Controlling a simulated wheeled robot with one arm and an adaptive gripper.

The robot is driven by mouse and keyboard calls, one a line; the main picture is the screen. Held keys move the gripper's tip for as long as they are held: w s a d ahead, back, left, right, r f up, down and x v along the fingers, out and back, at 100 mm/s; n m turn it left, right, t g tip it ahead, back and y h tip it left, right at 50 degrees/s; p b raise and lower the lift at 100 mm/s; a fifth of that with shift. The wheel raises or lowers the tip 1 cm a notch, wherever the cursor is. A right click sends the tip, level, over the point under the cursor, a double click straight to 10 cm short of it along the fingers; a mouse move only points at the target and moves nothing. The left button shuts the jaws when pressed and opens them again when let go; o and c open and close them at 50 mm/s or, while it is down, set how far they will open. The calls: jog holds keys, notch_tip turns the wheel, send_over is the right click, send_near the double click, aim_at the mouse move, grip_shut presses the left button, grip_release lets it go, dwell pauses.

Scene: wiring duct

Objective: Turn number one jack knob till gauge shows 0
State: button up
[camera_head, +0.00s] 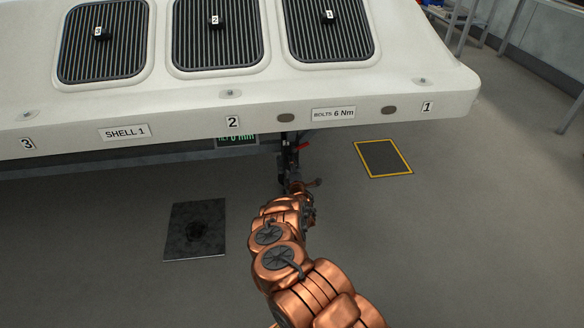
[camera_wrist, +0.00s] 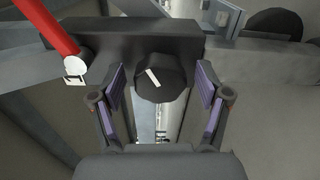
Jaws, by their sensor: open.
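In the wrist view a dark round knob (camera_wrist: 162,76) with a white pointer mark sits on a dark bracket. My gripper (camera_wrist: 160,86) is open, with one purple-padded finger on each side of the knob. A gap shows on at least the right side, and I cannot tell whether either pad touches. In the head view my gripper (camera_head: 290,160) reaches under the front edge of the white shell and is small and partly hidden. A gauge (camera_head: 237,139) with green digits shows under the shell edge. Its top is cut off, and it seems to end in "0 mm".
The white shell (camera_head: 180,118) overhangs the arm and bears labels 1, 2 and 3. A red lever (camera_wrist: 48,26) stands left of the knob in the wrist view. A dark floor plate (camera_head: 195,230) and a yellow-edged floor patch (camera_head: 383,157) lie on open floor.

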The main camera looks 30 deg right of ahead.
jog(key=v, duration=1.2)
dwell(0.4)
dwell(0.3)
